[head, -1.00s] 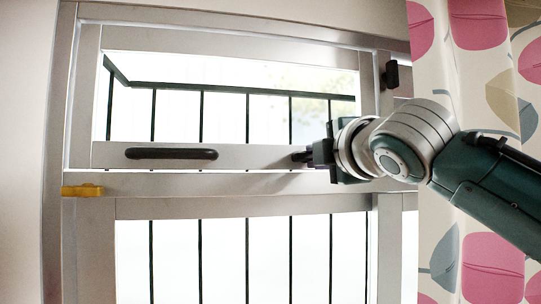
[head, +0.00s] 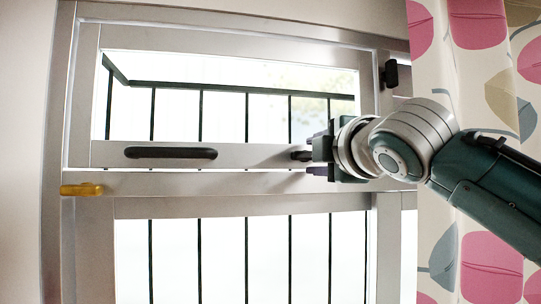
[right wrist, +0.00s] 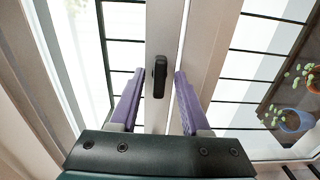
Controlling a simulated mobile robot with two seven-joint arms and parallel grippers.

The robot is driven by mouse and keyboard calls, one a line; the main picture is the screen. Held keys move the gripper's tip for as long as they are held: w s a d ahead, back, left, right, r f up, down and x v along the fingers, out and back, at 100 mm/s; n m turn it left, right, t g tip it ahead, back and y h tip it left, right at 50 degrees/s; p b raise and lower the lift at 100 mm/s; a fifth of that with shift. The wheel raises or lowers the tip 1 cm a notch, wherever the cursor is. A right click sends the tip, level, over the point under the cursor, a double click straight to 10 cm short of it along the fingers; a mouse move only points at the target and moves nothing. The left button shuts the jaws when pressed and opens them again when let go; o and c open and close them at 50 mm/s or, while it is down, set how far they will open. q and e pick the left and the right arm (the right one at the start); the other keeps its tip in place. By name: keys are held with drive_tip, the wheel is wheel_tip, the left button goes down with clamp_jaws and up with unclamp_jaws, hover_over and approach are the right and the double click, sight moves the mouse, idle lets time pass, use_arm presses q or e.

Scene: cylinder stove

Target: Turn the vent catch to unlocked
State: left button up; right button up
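A small black catch (head: 300,155) is on the grey rail under the upper pane, right of a long black handle (head: 171,153). My right gripper (head: 315,162) is at the catch, its arm coming in from the right. In the right wrist view the black catch (right wrist: 160,77) lies along the rail, between and just ahead of the two purple fingers (right wrist: 155,95). The fingers are apart, with a gap on each side of the catch; I cannot tell whether either touches it. My left gripper is not in view.
A yellow catch (head: 82,189) is at the left of the frame and another black fitting (head: 391,74) at the upper right. A patterned curtain (head: 445,250) hangs at the right, near my arm. Dark railings and potted plants (right wrist: 297,120) are beyond the glass.

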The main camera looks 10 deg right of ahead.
drive_tip(key=s+b, duration=0.4)
drive_tip(key=s, duration=0.6)
drive_tip(key=shift+d+b, duration=0.15)
drive_tip(key=shift+b, duration=0.25)
